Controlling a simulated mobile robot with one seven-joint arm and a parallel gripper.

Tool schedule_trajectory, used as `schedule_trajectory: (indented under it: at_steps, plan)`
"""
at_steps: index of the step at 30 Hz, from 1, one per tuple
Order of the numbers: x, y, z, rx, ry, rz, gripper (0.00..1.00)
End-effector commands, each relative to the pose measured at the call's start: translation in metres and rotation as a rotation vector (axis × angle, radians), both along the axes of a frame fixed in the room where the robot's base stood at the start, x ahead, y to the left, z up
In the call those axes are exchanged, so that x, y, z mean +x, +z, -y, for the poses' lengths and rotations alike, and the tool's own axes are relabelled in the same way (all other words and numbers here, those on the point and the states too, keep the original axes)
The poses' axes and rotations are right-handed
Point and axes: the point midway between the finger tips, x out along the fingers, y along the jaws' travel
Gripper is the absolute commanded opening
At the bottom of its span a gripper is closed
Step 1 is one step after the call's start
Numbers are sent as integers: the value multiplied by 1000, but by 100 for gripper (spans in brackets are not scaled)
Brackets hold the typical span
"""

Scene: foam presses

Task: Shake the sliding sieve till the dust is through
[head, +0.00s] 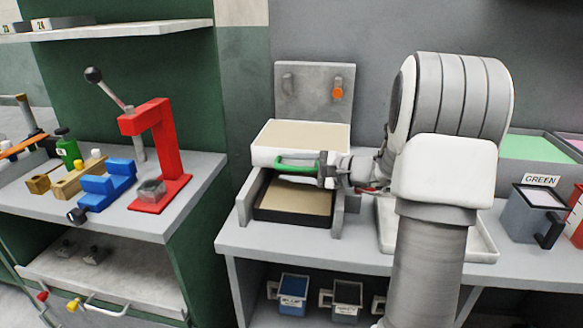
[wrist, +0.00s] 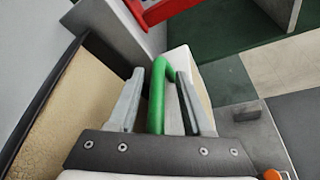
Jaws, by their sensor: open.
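The sliding sieve (head: 262,153) is a white box with a beige surface inside, at the middle of the head view. Its green handle (head: 296,162) is on the front side. Below it a black-rimmed tray (head: 262,213) holds a beige layer; it also shows at the left of the wrist view (wrist: 62,100). My gripper (head: 322,172) is at the right end of the handle. In the wrist view my gripper (wrist: 158,76) is open, with the green handle (wrist: 157,105) between its fingers and a gap visible beside it. My arm hides what lies behind it.
A grey back plate with an orange knob (head: 337,93) stands behind the sieve. A red lever press (head: 160,150) and blue blocks (head: 104,186) are on the left bench. A grey GREEN bin (head: 535,214) stands at the right. Mugs (head: 293,292) sit on the shelf below.

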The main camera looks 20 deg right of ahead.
Motion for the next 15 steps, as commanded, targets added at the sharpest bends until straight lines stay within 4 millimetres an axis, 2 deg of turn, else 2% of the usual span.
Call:
schedule_trajectory:
  at_steps: [5,15]
  plan:
    - [-11,4,10,-1,-2,1,50]
    - [-73,22,56,-1,-7,0,50]
